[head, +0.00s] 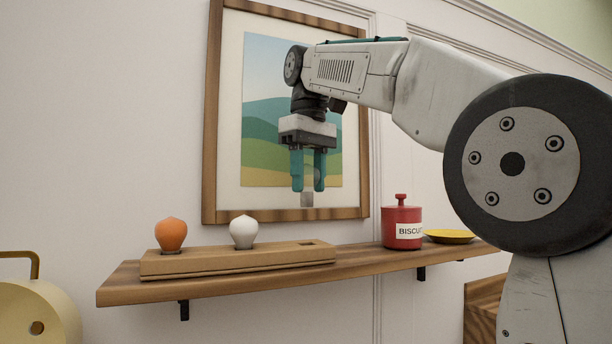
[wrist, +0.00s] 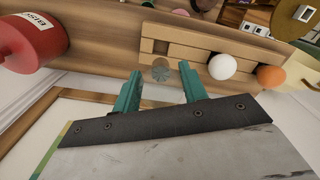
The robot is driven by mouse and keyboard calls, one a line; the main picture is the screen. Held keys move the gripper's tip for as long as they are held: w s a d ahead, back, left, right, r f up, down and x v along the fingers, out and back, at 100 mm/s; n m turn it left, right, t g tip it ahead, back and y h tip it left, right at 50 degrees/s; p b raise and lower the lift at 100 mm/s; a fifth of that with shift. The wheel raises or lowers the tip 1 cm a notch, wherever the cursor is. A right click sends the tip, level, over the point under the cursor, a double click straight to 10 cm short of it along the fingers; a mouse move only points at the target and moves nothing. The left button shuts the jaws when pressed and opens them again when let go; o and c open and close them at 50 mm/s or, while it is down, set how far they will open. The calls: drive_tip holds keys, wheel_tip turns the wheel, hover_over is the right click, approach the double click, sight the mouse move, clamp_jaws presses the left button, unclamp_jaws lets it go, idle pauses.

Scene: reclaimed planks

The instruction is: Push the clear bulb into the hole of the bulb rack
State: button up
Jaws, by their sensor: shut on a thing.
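The clear bulb (head: 318,178) is see-through and hangs between the teal fingers of my gripper (head: 308,178), with its grey base (head: 307,199) pointing down. My gripper is shut on it, above the right end of the bulb rack (head: 235,264), and the bulb is clear of the rack. The rack is a long tan wooden block on the shelf, with an empty hole (head: 314,243) near its right end. In the wrist view, the clear bulb (wrist: 161,70) shows between the fingertips (wrist: 160,82), near the rack's end (wrist: 186,32).
A white bulb (head: 242,231) and an orange bulb (head: 171,234) stand in the rack. A red biscuit tin (head: 402,226) and a yellow plate (head: 449,237) sit right on the wooden shelf (head: 220,284). A framed picture (head: 211,120) hangs behind my gripper.

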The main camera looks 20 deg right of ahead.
drive_tip(key=shift+f, duration=2.8)
drive_tip(key=shift+f, duration=1.7)
drive_tip(key=o, duration=1)
drive_tip(key=shift+o, duration=0.2)
wheel_tip(320, 180, up, 8)
drive_tip(key=shift+f, duration=0.1)
drive_tip(key=s+d+f+m, duration=0.1)
drive_tip(key=s+f+m, duration=0.1)
drive_tip(key=s+f, duration=1.1)
drive_tip(key=s+d+f+m+t, duration=0.1)
drive_tip(key=s+f+m, duration=0.1)
drive_tip(key=s+f, duration=1.1)
wheel_tip(320, 180, down, 8)
drive_tip(key=shift+s+d+f+m, duration=0.25)
drive_tip(key=shift+s+d+m, duration=0.05)
drive_tip(key=shift+d+m, duration=0.1)
